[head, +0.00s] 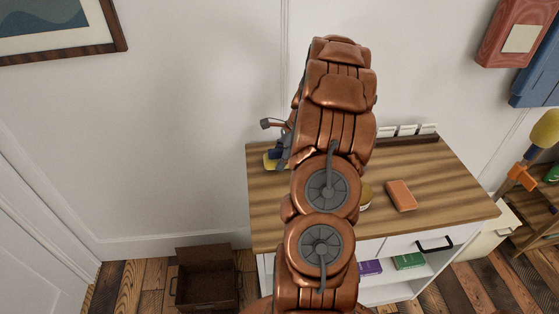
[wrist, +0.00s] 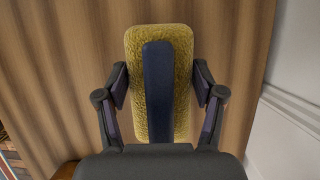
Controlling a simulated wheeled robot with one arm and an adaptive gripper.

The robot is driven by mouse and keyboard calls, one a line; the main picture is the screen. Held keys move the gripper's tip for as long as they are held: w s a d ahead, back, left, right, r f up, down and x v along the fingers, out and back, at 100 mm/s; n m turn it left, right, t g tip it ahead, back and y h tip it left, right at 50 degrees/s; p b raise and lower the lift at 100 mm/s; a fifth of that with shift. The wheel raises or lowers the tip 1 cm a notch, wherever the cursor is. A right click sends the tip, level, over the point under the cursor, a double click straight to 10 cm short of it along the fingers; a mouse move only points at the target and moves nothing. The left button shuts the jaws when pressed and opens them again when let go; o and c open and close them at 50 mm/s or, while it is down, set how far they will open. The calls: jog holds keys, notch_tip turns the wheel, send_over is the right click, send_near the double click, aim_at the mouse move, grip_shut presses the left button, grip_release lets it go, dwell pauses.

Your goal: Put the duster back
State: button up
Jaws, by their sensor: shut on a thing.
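The duster (wrist: 182,70) has a fuzzy yellow pad with a dark blue back or handle down its middle. In the wrist view my gripper (wrist: 160,85) has one finger on each side of it and is shut on it. In the head view the duster (head: 270,161) shows as a bit of yellow at the left end of the wooden cabinet top (head: 270,205). My gripper (head: 283,146) is mostly hidden there behind my copper arm. I cannot tell whether the duster touches the top.
An orange book (head: 400,195) and a partly hidden yellowish jar (head: 365,196) stand on the cabinet top. A dark rack with white pieces (head: 405,131) runs along its back edge. An open brown box (head: 206,281) is on the floor at left. A yellow-headed object (head: 544,129) stands at right.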

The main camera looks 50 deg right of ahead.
jog(key=shift+f, duration=1)
jog(key=shift+f, duration=0.1)
jog(key=o, duration=1.2)
jog(key=b+v, duration=0.2)
jog(key=v, duration=1)
jog(key=shift+a, duration=0.1)
